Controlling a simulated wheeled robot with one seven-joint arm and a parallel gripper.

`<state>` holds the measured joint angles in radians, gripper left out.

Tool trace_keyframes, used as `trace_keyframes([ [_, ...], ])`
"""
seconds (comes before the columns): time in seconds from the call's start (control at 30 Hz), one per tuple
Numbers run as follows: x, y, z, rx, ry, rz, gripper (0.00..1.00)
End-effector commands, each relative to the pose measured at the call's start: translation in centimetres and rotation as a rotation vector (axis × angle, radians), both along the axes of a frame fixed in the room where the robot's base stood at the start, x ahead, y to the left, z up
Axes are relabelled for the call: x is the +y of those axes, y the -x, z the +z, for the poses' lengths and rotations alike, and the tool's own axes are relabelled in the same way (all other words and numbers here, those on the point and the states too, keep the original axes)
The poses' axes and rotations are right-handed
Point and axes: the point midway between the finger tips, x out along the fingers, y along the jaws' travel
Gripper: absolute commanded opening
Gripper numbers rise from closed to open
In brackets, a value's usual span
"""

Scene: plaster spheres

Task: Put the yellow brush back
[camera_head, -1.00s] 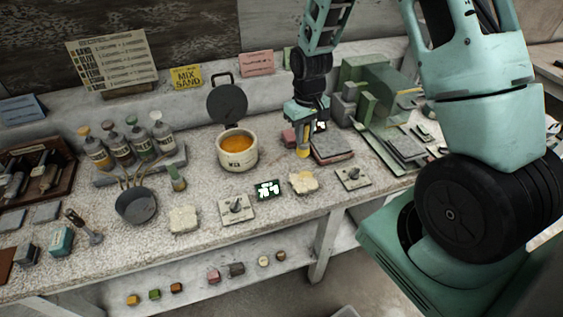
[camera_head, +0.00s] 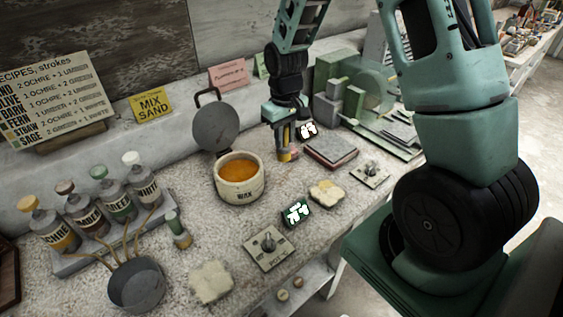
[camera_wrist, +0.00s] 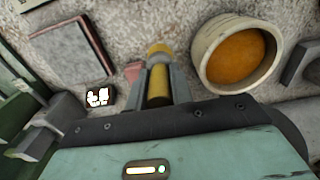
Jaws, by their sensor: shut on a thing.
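The yellow brush (camera_wrist: 158,82) is between the fingers of my gripper (camera_wrist: 158,85) in the wrist view, its yellow end projecting past them. In the head view my gripper (camera_head: 284,138) points down, just right of the wax pot (camera_head: 238,191), with the brush's yellow end (camera_head: 287,155) low over the worktop. I cannot tell whether the brush touches the top. The pot, open and full of orange wax, also shows in the wrist view (camera_wrist: 202,77).
Labelled bottles (camera_head: 105,197) stand on a grey rack beside a dark pan (camera_head: 136,287). A red-edged book (camera_head: 330,150) lies right of my gripper, with green machinery (camera_head: 375,115) behind. A sponge-like block (camera_head: 327,193) and lit display (camera_head: 297,211) lie in front.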

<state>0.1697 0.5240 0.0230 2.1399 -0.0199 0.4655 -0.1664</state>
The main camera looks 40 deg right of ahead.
Motion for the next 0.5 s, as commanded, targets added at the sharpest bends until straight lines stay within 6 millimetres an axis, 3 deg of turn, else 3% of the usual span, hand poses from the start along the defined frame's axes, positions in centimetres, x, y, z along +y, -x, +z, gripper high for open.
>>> trace_keyframes([
  [0.5, 0.0, 0.1, -6.3, 0.002, 0.0, 0.0, 0.0],
])
